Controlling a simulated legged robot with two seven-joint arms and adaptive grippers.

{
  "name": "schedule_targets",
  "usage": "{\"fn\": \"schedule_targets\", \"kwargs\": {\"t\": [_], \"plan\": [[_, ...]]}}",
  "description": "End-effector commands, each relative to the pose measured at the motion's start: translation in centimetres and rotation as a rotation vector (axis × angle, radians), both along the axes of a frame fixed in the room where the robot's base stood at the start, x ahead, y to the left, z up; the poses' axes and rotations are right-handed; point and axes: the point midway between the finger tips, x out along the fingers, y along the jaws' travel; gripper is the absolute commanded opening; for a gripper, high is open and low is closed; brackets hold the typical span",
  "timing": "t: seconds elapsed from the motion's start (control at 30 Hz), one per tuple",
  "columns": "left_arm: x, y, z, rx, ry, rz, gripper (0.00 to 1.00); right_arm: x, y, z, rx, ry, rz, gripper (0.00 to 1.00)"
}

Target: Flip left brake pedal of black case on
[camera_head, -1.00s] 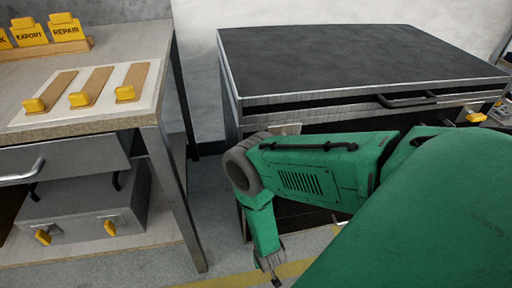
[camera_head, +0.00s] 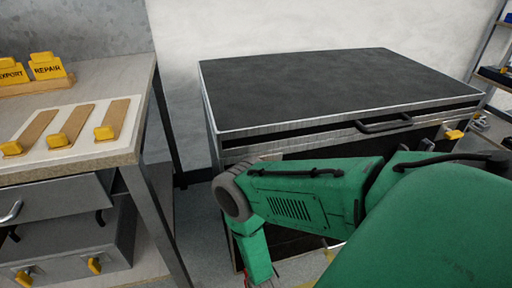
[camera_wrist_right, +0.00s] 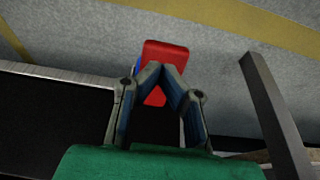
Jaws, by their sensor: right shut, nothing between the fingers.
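The black case (camera_head: 330,88) stands right of centre in the head view, with a dark top and metal edges. A red pedal-like part (camera_wrist_right: 168,53) shows low beside the case in the right wrist view, with a bit of blue at its left edge. My right gripper (camera_wrist_right: 160,70) is shut and empty, its fingertips over the red part in the picture. I cannot tell whether they touch it. In the head view my green right arm crosses the case front and its gripper is cut off at the bottom edge. My left gripper is not in view.
A workbench (camera_head: 75,160) with yellow-tipped wooden levers and yellow labels stands at left. A grey box (camera_head: 70,255) with yellow latches sits on its lower shelf. The case has a dark handle (camera_head: 384,124) and a yellow latch (camera_head: 454,134). A grey post (camera_wrist_right: 275,115) stands right in the wrist view.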

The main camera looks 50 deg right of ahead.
Motion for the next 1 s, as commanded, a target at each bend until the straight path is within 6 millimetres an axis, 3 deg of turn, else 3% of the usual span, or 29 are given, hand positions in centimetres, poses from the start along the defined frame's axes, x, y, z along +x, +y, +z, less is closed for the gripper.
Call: {"fn": "schedule_targets", "kwargs": {"t": [0.03,0.1,0.4,0.63,1.0], "plan": [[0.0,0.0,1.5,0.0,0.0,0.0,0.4,0.3,-0.1,1.9,-0.002,-0.001,0.001,0.0],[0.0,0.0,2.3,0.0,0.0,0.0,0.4,-0.7,0.5,3.2,-0.003,0.004,0.003,0.0],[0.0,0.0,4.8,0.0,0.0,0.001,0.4,-4.0,2.5,7.8,0.0,0.002,0.003,0.0],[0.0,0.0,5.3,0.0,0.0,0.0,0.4,-4.9,3.0,9.0,0.0,0.0,0.002,0.0],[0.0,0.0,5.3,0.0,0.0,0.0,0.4,-5.0,3.2,9.1,-0.003,0.0,0.002,0.0]]}}
